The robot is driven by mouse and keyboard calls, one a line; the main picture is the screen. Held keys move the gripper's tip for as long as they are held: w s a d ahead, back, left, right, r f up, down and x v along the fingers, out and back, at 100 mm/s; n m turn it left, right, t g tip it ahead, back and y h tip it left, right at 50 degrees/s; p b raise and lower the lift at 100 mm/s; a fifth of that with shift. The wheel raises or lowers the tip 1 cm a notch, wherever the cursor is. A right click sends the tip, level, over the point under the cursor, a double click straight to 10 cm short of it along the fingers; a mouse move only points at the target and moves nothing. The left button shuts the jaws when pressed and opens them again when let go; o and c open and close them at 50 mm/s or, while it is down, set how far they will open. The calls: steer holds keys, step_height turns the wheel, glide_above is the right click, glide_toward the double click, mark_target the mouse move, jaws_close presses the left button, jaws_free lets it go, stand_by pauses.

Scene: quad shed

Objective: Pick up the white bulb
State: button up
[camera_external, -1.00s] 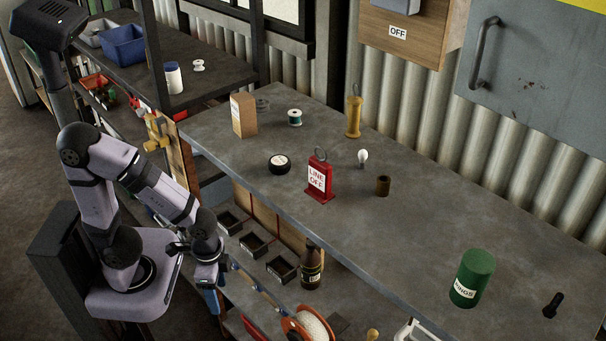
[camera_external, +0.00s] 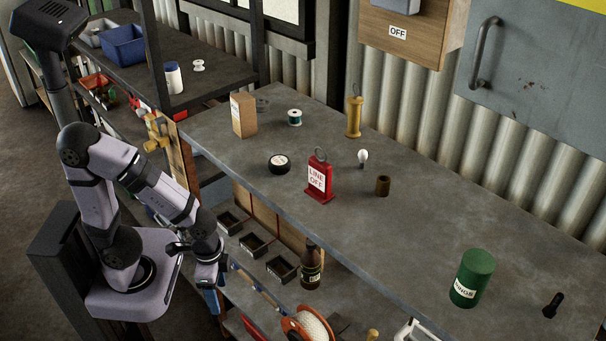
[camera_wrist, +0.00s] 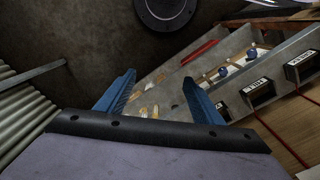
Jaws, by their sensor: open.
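The white bulb (camera_external: 363,155) stands on the grey workbench (camera_external: 420,235), near its back edge, between the yellow cylinder and the small brown cup. It looks upright. My gripper (camera_external: 214,300) hangs low at the left, off the front edge of the bench and far from the bulb. In the wrist view its two blue fingers (camera_wrist: 158,92) are spread apart with nothing between them. The bulb is not in the wrist view.
A red "LINE OFF" tag stand (camera_external: 319,178), black tape roll (camera_external: 279,163) and brown cup (camera_external: 383,186) stand around the bulb. A cardboard box (camera_external: 243,115), yellow cylinder (camera_external: 354,116) and green can (camera_external: 472,277) stand farther off. The bench's right middle is clear.

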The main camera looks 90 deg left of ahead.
steer(key=c, duration=0.5)
